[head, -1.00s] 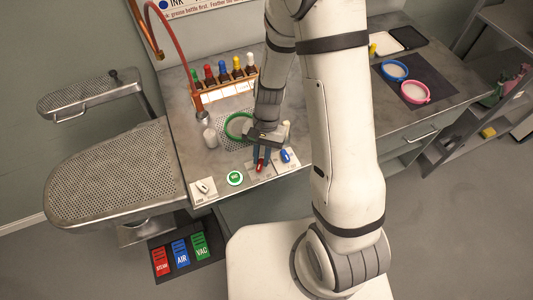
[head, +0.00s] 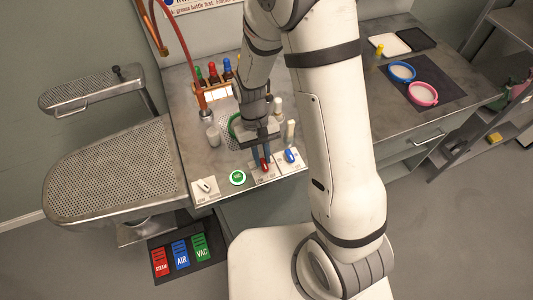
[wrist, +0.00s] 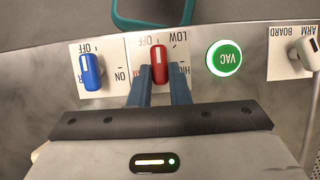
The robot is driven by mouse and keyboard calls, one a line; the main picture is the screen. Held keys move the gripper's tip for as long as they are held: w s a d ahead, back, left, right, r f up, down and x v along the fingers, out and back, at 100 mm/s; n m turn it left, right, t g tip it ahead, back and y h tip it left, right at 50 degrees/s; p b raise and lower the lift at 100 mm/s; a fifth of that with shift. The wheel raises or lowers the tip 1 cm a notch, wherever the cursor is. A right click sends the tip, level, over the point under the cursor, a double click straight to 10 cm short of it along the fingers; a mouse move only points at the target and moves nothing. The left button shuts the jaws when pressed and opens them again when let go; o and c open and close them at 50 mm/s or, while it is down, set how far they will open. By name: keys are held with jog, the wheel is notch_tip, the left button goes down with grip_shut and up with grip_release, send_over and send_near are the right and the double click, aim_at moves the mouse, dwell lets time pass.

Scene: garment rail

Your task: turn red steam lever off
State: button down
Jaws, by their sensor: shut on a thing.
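The red steam lever (head: 265,165) sits on a white plate at the bench's front edge. In the wrist view the red lever (wrist: 159,62) stands nearly upright in the picture, its white-marked end by the OFF label. LOW and HIGH are to its right. My gripper (head: 260,158) reaches down over it. In the wrist view the blue-grey fingers of my gripper (wrist: 160,88) flank the lever's near end, shut on it. The fingers partly hide the plate's lower print.
A blue lever (wrist: 90,72) stands close beside, with a lit green VAC button (wrist: 224,58) on the other side. A white board/arm knob (head: 204,186) is farther left.

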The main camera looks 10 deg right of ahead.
jog(key=shift+s+d+f, duration=0.1)
jog(key=shift+s, duration=0.15)
jog(key=c, duration=1.4)
grip_release()
jog(key=shift+o, duration=0.2)
jog(key=shift+w, duration=0.1)
jog(key=v, duration=0.8)
jog(key=shift+b, duration=0.45)
